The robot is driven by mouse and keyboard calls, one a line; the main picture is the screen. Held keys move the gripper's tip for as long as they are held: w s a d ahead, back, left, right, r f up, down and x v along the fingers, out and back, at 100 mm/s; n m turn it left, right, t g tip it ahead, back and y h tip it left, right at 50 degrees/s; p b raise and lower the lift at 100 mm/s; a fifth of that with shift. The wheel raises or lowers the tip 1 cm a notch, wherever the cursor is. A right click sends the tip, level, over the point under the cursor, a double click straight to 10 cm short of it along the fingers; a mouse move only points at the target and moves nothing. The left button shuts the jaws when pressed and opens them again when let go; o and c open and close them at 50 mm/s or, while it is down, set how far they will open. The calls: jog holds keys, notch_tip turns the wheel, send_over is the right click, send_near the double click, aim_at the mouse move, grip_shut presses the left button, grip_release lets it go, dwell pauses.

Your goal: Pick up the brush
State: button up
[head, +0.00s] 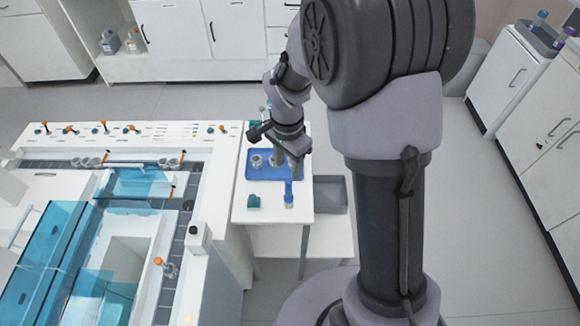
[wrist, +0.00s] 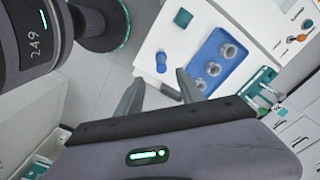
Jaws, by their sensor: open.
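A small upright blue object (head: 288,193), which may be the brush, stands on the white side table near its front right; its exact shape is too small to tell. It also shows in the wrist view as a blue cylinder-like piece (wrist: 161,61), just beyond my fingers. My gripper (head: 293,158) is above the table, over the right side of the blue tray.
A blue tray (wrist: 208,48) with grey cups lies on the side table (head: 272,214). A small teal block (head: 254,201) sits left of the blue object. A grey bin (head: 331,194) is right of the table. A large white machine (head: 215,240) stands left.

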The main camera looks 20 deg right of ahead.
aim_at(288, 182)
notch_tip(288, 182, down, 9)
jog(key=b, duration=0.2)
jog(key=shift+b, duration=0.3)
jog(key=f+b, duration=0.1)
jog(key=f, duration=0.1)
jog(key=f+b, duration=0.1)
jog(key=f, duration=0.2)
jog(key=shift+w+d, duration=0.1)
jog(key=shift+w, duration=0.1)
jog(key=shift+r, duration=0.2)
jog(key=shift+c, duration=0.7)
grip_shut()
